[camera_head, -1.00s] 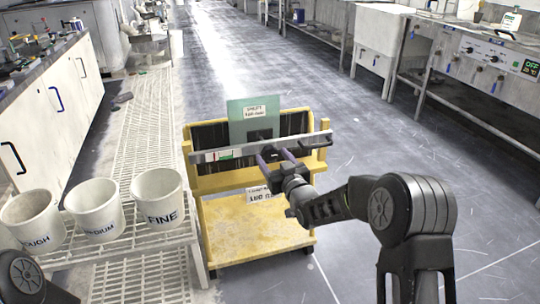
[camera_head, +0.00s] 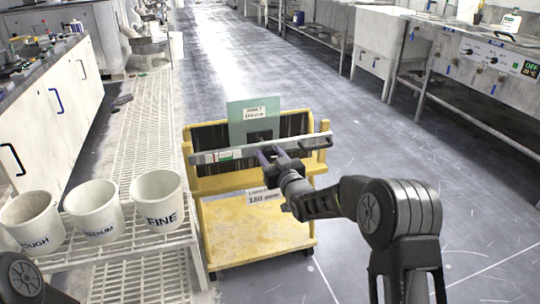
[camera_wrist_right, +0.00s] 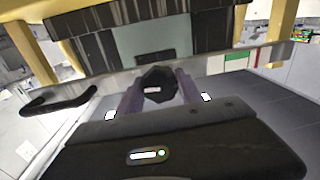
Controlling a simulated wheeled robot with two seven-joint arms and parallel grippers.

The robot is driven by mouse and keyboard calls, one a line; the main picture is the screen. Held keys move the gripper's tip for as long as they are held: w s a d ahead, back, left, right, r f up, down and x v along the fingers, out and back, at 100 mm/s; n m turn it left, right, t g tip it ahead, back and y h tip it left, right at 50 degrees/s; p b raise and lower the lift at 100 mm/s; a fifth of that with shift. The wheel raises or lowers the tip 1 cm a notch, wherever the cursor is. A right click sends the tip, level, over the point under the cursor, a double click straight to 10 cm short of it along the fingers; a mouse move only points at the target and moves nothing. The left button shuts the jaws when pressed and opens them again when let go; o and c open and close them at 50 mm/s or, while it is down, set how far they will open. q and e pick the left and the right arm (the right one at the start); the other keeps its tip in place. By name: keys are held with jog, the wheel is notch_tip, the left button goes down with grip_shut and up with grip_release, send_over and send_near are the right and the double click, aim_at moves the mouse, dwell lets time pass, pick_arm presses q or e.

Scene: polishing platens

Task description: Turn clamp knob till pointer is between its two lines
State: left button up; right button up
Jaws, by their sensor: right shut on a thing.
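The black clamp knob (camera_wrist_right: 157,84) sits on the clamp bar in the wrist view. My right gripper (camera_wrist_right: 158,92) is shut on it, one purple finger at each side. In the head view my right gripper (camera_head: 271,155) is at the front of the grey clamp bar (camera_head: 290,145), and the fingers mostly hide the knob. A strip with white, green and red patches (camera_wrist_right: 240,59) is on the bar; it also shows in the head view left of the gripper (camera_head: 228,154). I cannot make out the pointer or its two lines. My left gripper is out of view.
The bar crosses a yellow cart (camera_head: 255,225) holding dark slabs and a greenish plate (camera_head: 240,112). A black handle (camera_wrist_right: 58,99) juts from the bar. Several white buckets (camera_head: 158,197) stand on the mesh rack at left. The floor right of the cart is clear.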

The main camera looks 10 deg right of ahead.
jog(key=c, duration=0.5)
jog(key=m+b, duration=0.2)
jog(key=b, duration=0.1)
jog(key=shift+f, duration=0.2)
jog(key=m+b, duration=0.3)
jog(key=shift+r+m+t+b, duration=0.2)
jog(key=shift+m+t+b, duration=0.1)
jog(key=shift+m+b, duration=0.6)
jog(key=shift+a, duration=0.1)
